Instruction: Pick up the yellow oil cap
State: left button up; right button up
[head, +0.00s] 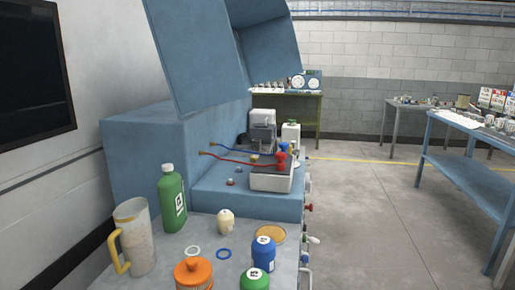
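A small yellow piece (254,158), possibly the yellow oil cap, sits on the blue machine (225,197) near the red and blue hoses. It is too small to make out clearly. A flat round yellow-tan disc (270,233) lies on the grey bench at the front, behind a blue bottle (263,253). I cannot tell for certain which of the two is the cap. Neither of my grippers shows in the head view.
The bench holds a yellow-handled jug (134,237), a green bottle (171,198), a cream cylinder (226,221), an orange-lidded container (193,274) and a green-topped container (254,280). A raised blue hood (193,52) overhangs behind. The floor (375,215) at right is clear.

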aim_at(253, 158)
jog(key=l, duration=1.3)
jog(key=i+l, duration=0.1)
jog(key=l, duration=0.25)
jog(key=i+l+u, duration=0.15)
jog(key=l, duration=0.25)
jog(key=i+l, duration=0.15)
jog(key=l, duration=0.2)
jog(key=i+l+u, duration=0.1)
jog(key=l, duration=0.25)
jog(key=i+l+u, duration=0.1)
jog(key=i+l, duration=0.8)
jog(key=i, duration=0.2)
jog(key=i+l+u, duration=0.15)
jog(key=i+l, duration=0.15)
jog(key=i, duration=0.15)
